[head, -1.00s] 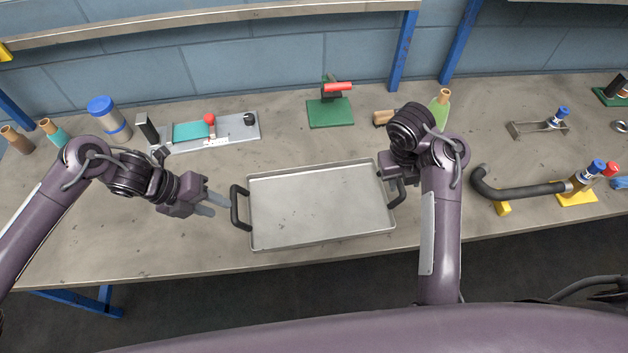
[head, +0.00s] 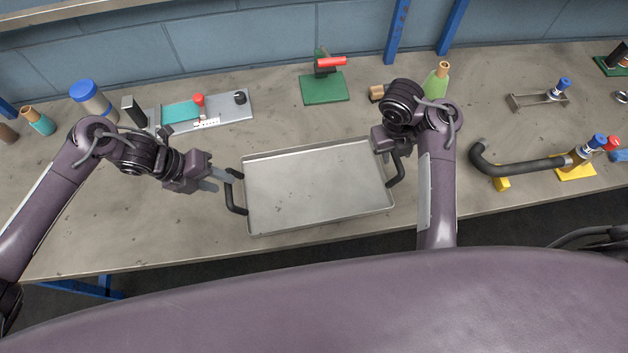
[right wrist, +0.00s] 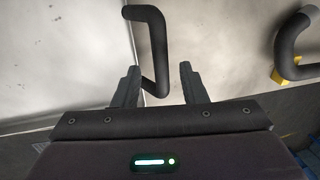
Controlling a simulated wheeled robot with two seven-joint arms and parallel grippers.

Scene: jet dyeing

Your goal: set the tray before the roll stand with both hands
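The shallow grey metal tray (head: 318,187) lies on the workbench with a black handle at each end. My left gripper (head: 219,180) is open at the left handle (head: 236,197), its fingertips overlapping the handle's upper part; whether the handle is between them is unclear. My right gripper (head: 390,155) is at the right handle (head: 398,172), its fingers mostly hidden by the arm in the head view. The right wrist view shows that gripper (right wrist: 160,80) open, with the handle (right wrist: 158,45) between its fingers. I cannot tell for sure which fixture is the roll stand.
Behind the tray stand a green-based fixture with a red handle (head: 324,88) and a grey plate with a teal pad (head: 182,110). A green bottle (head: 436,82) is behind my right arm. A black bent pipe (head: 520,167) lies right. Bare bench (head: 290,125) separates tray and fixtures.

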